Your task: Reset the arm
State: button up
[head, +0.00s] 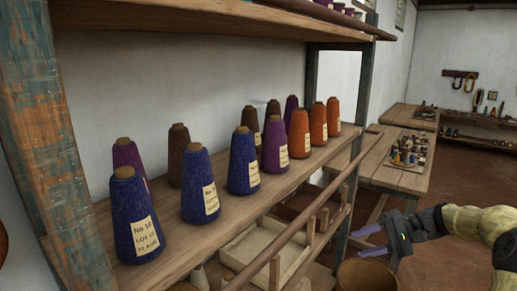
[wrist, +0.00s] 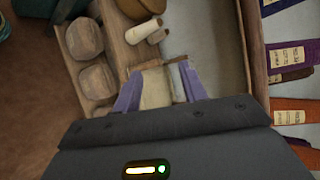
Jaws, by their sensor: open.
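My gripper (head: 371,241) is at the lower right in the head view, in front of the shelf and below the level of the yarn cones. Its two purple fingers are apart, with nothing held between them. In the wrist view my gripper (wrist: 158,92) points down toward a lower level, where a pale block-like thing shows between and beyond the fingers. My arm comes in from the right edge of the head view.
A wooden shelf (head: 185,248) holds several labelled cones, such as a blue cone (head: 135,222) and an orange cone (head: 299,134). A wooden rail (head: 300,222) runs along its front. A round basket (head: 367,275) stands below my gripper. A table (head: 390,178) stands behind.

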jog(key=s+a+f+g+h+p, duration=0.1)
jog(key=s+a+f+h, duration=0.2)
jog(key=a+h, duration=0.15)
jog(key=s+a+f+g+h, duration=0.1)
jog(key=s+a+f+h, duration=0.25)
jog(key=a, duration=0.25)
jog(key=s+a+n+t+h+p, duration=0.1)
jog(key=s+n+h, duration=0.1)
jog(key=s, duration=0.4)
jog(key=s+a+f+n+t+h, duration=0.1)
jog(key=s+n+t+h, duration=0.1)
jog(key=s, duration=0.5)
jog(key=shift+a+f+n+h+p, duration=0.2)
jog(key=shift+f+n+h+p, duration=0.15)
jog(key=shift+h, duration=0.25)
